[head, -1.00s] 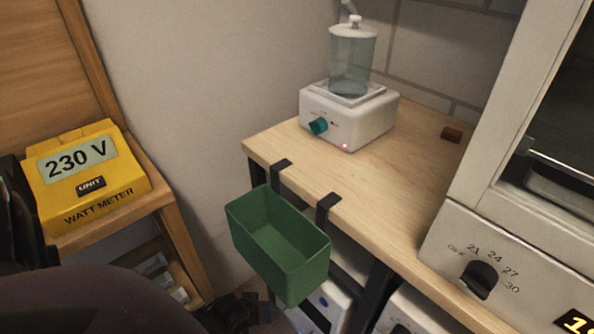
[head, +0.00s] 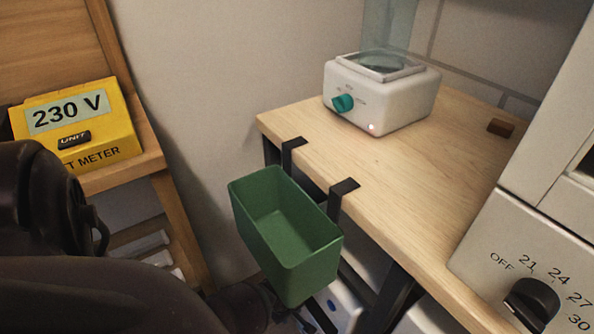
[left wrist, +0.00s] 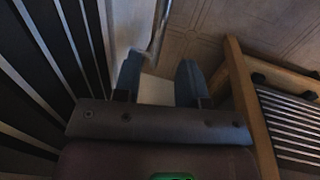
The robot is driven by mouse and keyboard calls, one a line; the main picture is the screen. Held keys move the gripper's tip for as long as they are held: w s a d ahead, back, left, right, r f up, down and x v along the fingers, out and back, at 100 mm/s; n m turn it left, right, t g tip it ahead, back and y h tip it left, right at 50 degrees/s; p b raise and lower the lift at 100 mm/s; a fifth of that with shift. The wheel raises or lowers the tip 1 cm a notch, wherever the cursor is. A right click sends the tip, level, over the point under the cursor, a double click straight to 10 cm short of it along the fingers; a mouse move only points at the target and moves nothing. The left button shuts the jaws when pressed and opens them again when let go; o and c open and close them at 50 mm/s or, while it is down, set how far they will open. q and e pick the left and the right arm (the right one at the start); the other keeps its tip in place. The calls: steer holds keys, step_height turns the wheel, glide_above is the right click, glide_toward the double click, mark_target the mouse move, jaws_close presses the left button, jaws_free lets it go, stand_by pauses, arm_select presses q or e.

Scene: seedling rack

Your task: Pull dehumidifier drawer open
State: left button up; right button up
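A white appliance (head: 347,297) with a blue spot shows in part under the wooden table in the head view. It may be the dehumidifier. The green bin, the table frame and my left arm hide most of it, and I cannot make out its drawer. My left arm comes in from the left and reaches low behind the bin; its gripper is mostly hidden there. In the left wrist view my left gripper (left wrist: 158,80) has its two blue-grey fingers apart. A pale surface shows between them, and I cannot tell whether they touch it. My right gripper is in neither view.
The green bin (head: 310,262) hangs by black hooks from the edge of the wooden table (head: 400,190), close to my left arm. A white device with a teal knob (head: 395,100) stands on the table. A yellow watt meter (head: 105,137) sits on a shelf at left.

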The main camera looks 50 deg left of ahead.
mark_target(293, 318)
arm_select(q)
steer(key=f, duration=0.1)
steer(key=f+b, duration=0.1)
steer(key=f, duration=0.1)
steer(key=f+b, duration=0.1)
steer(key=f, duration=0.1)
steer(key=shift+w+f, duration=0.15)
steer(key=shift+w, duration=0.2)
steer(key=shift+w+f+b, duration=0.1)
steer(key=shift+w+b, duration=0.05)
steer(key=shift+b, duration=0.15)
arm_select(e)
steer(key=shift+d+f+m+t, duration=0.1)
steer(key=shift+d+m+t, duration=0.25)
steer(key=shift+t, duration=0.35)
arm_select(q)
steer(key=shift+c, duration=0.3)
jaws_close()
